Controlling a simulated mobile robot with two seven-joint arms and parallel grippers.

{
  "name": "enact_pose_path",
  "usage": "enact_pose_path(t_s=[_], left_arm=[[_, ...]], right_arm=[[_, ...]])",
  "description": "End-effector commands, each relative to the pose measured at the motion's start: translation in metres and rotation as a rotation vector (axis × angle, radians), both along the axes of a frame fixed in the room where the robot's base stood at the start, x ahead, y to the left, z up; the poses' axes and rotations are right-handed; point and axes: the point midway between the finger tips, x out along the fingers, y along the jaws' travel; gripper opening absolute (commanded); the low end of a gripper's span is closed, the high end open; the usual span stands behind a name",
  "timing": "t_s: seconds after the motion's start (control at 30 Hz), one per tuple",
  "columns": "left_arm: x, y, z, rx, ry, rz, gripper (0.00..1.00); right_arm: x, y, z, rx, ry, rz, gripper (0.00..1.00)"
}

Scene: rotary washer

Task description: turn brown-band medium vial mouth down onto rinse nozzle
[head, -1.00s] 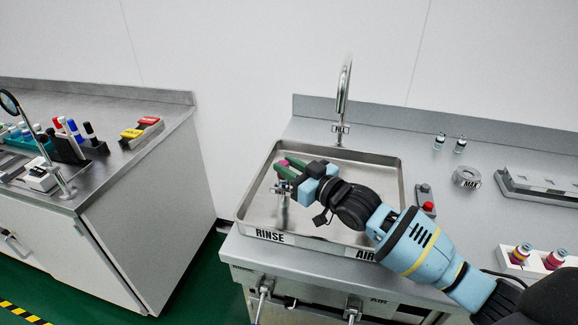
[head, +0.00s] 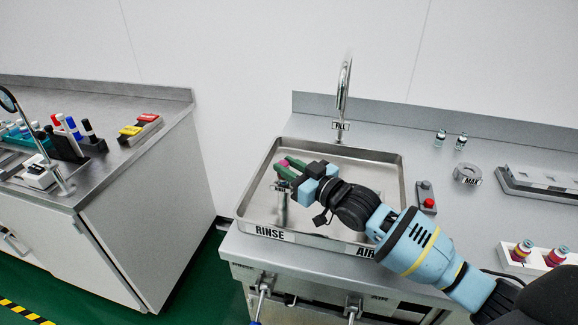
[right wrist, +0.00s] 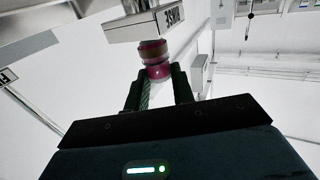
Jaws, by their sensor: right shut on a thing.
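My right gripper (head: 286,167) is over the left part of the sink tray (head: 392,190), above the rinse nozzle post (head: 281,194). In the right wrist view its fingers (right wrist: 157,80) are closed around a vial (right wrist: 158,71) with pink contents and a brownish band. Only a bit of pink shows between the fingers in the head view. I cannot tell whether the vial touches the nozzle. My left gripper is not in view.
A tap (head: 344,90) marked FILL stands behind the tray. A red button box (head: 427,198), a MAX ring (head: 467,174), two small clear vials (head: 440,138) and a white rack with banded vials (head: 522,251) are on the right. A separate bench (head: 150,160) stands left.

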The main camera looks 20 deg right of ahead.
Motion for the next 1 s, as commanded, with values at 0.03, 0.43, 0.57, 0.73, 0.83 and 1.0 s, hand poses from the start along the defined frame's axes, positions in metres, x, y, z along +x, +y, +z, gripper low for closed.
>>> enact_pose_path(t_s=[0.03,0.43,0.57,0.73,0.83,1.0], left_arm=[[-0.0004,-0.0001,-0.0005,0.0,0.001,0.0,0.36],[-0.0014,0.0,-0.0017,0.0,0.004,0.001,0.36],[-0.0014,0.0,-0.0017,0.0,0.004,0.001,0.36],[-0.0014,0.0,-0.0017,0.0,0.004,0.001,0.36],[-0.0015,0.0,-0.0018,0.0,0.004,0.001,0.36],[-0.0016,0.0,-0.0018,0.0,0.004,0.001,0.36]], right_arm=[[0.0,0.0,-0.001,0.0,0.0,0.0,0.0],[0.0,0.0,-0.0032,0.0,0.0,0.0,0.41],[0.0,0.0,-0.0032,0.0,0.0,0.0,0.5],[0.0,0.0,-0.0032,0.0,0.0,0.0,0.55],[0.0,0.0001,-0.0031,0.0,0.0,0.0,0.64],[0.0,0.0,-0.0031,0.0,0.0,0.0,0.64]])
